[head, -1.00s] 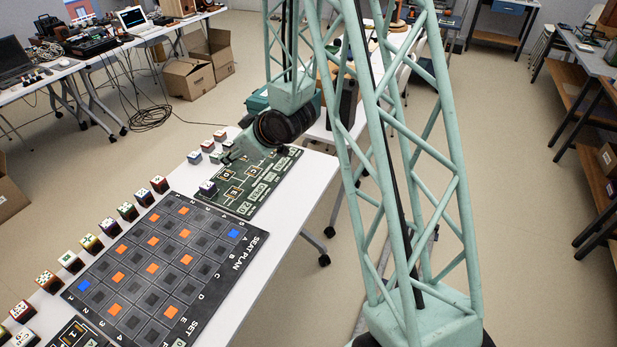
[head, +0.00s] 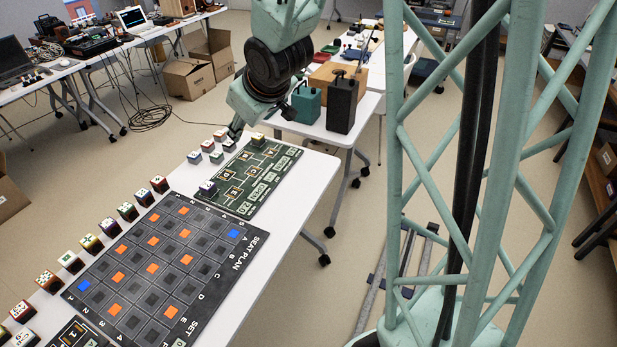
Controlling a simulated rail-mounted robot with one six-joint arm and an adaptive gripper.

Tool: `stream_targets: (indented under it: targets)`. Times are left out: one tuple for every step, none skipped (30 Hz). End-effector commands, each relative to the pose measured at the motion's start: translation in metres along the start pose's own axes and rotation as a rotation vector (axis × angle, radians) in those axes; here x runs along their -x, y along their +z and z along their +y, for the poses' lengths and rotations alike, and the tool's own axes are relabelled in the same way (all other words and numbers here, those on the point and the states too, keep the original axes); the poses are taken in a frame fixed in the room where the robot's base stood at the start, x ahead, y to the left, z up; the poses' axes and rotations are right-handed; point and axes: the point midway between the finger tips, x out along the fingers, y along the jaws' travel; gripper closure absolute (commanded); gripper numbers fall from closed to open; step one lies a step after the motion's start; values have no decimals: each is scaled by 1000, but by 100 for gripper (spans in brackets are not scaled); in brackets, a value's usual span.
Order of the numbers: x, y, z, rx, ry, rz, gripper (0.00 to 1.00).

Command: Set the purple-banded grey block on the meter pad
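My gripper (head: 236,131) points down at the far end of the near table, just behind a cluster of small blocks. Its fingertips are small and partly hidden, so I cannot tell whether they are open or shut. A pale-topped block with a dark bluish-purple side (head: 208,188) sits on the near left corner of the green diagram board (head: 236,207); it may be the purple-banded grey one. Several blocks stand left of that board, among them a greyish one (head: 216,157) and another by the fingers (head: 229,145). I cannot make out which surface is the meter pad.
A yellow-and-green-topped block (head: 258,140) sits at the board's far end. The seat plan board (head: 209,276) has orange and blue squares, with a row of patterned blocks (head: 128,211) along its left. A dark case (head: 342,102) and a teal box (head: 306,103) stand behind. The table's right strip is bare.

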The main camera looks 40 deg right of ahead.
Motion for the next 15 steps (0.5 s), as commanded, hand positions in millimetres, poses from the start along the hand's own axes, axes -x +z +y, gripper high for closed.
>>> stream_targets:
  targets:
    - [10,-1,0,-5,6,-6,62]
    - [16,0,0,-9,9,-11,62]
    - [23,1,0,-15,12,-19,62]
    - [28,2,0,-20,15,-25,62]
    - [34,3,-1,-25,17,-30,62]
    - [41,4,-1,-31,20,-39,62]
    - [47,5,-2,-35,22,-43,62]
    - [52,6,-2,-39,24,-50,62]
    - [59,7,-3,-46,27,-56,62]
    - [65,9,-4,-51,28,-62,62]
    - [70,10,-5,-55,30,-67,62]
    - [78,12,-6,-61,32,-74,62]
    - [84,13,-7,-66,33,-80,62]
    - [89,14,-8,-71,35,-85,62]
    - [97,16,-9,-79,37,-92,62]
